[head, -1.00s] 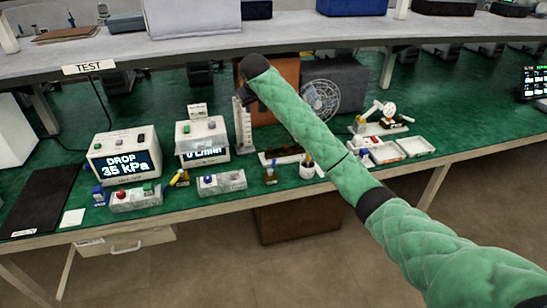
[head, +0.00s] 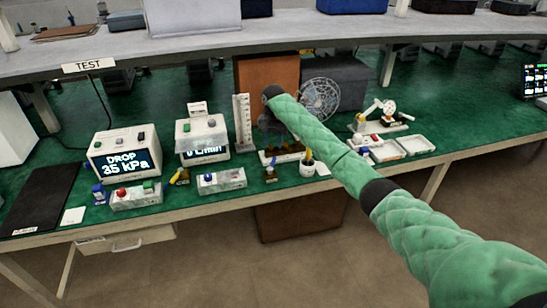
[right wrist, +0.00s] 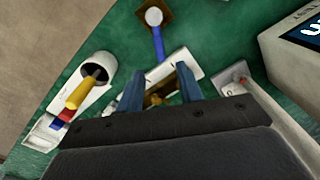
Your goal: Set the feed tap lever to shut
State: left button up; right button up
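Two small taps stand near the table's front edge in the head view. One has a yellow lever (head: 182,175) and stands between two pale switch blocks. The other has a blue lever (head: 270,167) on a brown base, left of the tool cup; I cannot read which is the feed tap. In the right wrist view the blue lever (right wrist: 158,45) lies just beyond the fingertips, apart from them. My right gripper (right wrist: 160,82) is open, its fingers above a white stand (right wrist: 182,62) with a brass part between them. In the head view it is dark and partly hidden. My left gripper is not in view.
A white cup (head: 307,169) with tools stands right of the blue lever. A clear upright gauge (head: 243,122) and a display box (head: 203,138) stand left of my right gripper. A fan (head: 320,99) is behind my arm. White trays (head: 416,145) lie further right.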

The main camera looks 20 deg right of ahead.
aim_at(274, 160)
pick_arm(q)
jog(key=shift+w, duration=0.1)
pick_arm(e)
jog(key=shift+m, duration=0.4)
